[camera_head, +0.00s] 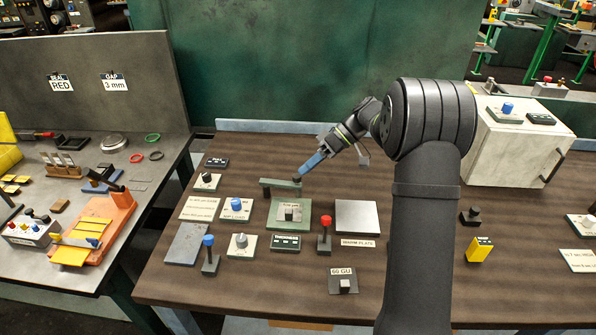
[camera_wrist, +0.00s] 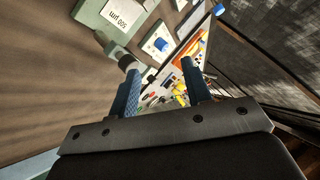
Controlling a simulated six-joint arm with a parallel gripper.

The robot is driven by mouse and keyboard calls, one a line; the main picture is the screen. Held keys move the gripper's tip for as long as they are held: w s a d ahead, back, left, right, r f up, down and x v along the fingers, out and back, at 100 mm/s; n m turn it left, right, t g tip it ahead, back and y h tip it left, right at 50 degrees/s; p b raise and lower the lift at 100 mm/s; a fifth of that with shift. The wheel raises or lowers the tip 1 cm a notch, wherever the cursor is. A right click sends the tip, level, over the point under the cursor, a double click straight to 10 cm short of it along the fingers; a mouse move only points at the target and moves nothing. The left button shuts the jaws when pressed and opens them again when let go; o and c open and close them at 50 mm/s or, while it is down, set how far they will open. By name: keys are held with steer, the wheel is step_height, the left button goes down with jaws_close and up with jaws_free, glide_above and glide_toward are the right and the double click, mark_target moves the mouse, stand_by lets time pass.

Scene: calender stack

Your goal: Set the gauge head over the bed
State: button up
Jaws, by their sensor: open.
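The gauge stand is a green base (camera_head: 277,223) with a green swing arm (camera_head: 279,184) along its far side. The arm points to the right and carries a dark knob (camera_head: 297,180) at its end, behind the bed. A small block with a label sits on the base; the label reads 500 µm in the wrist view (camera_wrist: 122,14). My gripper (camera_head: 304,174) has blue fingers and is just above and right of the knob.
A grey warm plate (camera_head: 357,217) lies right of the stand. A red-topped lever (camera_head: 325,236), a blue-topped lever (camera_head: 209,252) and a dial box (camera_head: 242,245) stand nearby. A white cabinet (camera_head: 512,150) is at the back right.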

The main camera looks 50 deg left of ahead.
step_height(320, 180, up, 6)
steer(key=s+a+r+n+t+h, duration=0.1)
steer(key=s+a+n+t+h, duration=0.15)
steer(key=n+t, duration=0.25)
steer(key=n+t+h, duration=0.1)
steer(key=t, duration=0.4)
glide_toward(297, 176)
step_height(297, 176, down, 8)
steer(key=shift+w+f, duration=0.1)
steer(key=shift+f, duration=0.15)
steer(key=shift+a, duration=0.1)
jaws_close()
